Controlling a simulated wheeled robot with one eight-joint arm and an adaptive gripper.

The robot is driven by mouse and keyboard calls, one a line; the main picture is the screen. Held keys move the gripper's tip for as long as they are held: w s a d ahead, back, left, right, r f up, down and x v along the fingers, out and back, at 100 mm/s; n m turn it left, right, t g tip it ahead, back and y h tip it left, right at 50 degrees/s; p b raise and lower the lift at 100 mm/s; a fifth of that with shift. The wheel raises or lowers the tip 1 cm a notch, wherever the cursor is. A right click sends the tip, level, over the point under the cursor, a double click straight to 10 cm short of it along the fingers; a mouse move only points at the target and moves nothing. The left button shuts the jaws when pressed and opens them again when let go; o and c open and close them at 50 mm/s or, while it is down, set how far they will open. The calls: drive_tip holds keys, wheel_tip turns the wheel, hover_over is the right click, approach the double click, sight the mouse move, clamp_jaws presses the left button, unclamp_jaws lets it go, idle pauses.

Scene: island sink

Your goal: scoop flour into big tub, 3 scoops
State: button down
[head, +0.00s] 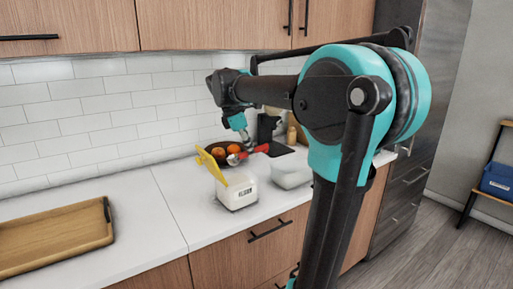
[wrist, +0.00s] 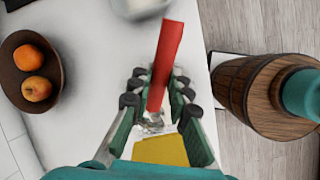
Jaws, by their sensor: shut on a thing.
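A white flour box (head: 237,193) with a dark label stands on the counter, its yellow lid (head: 212,168) tilted up at the left. The lid also shows as a yellow patch in the wrist view (wrist: 160,151). My gripper (head: 243,137) is above the box, its fingers (wrist: 157,95) shut on the red scoop handle (wrist: 167,55). The handle (head: 256,150) slants up to the right, with the metal scoop end (head: 233,159) close over the box top. Whether flour is in the scoop I cannot tell. The big clear tub (head: 292,176) stands right of the box.
A dark bowl (head: 206,151) with oranges is behind the box; it also shows at the left in the wrist view (wrist: 14,92). A wooden tray (head: 50,240) lies at the far left. A dark mat (head: 277,148) lies behind the tub. The counter between tray and box is clear.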

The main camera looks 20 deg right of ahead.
sight(241, 154)
drive_tip(key=shift+w+a+f+h, duration=0.1)
drive_tip(key=shift+a+f+h, duration=0.35)
drive_tip(key=shift+f, duration=0.5)
drive_tip(key=shift+a+f+h, duration=0.35)
drive_tip(key=shift+f+h, duration=0.2)
drive_tip(key=shift+f, duration=0.45)
drive_tip(key=shift+w+a+f+h, duration=0.1)
drive_tip(key=shift+a+f+h, duration=0.35)
drive_tip(key=shift+f, duration=0.5)
drive_tip(key=shift+a+f, duration=0.15)
drive_tip(key=shift+f, duration=0.45)
drive_tip(key=shift+a+f, duration=0.15)
drive_tip(key=shift+f, duration=0.45)
drive_tip(key=shift+r, duration=0.1)
drive_tip(key=shift+r, duration=4.1)
drive_tip(key=shift+d, duration=0.1)
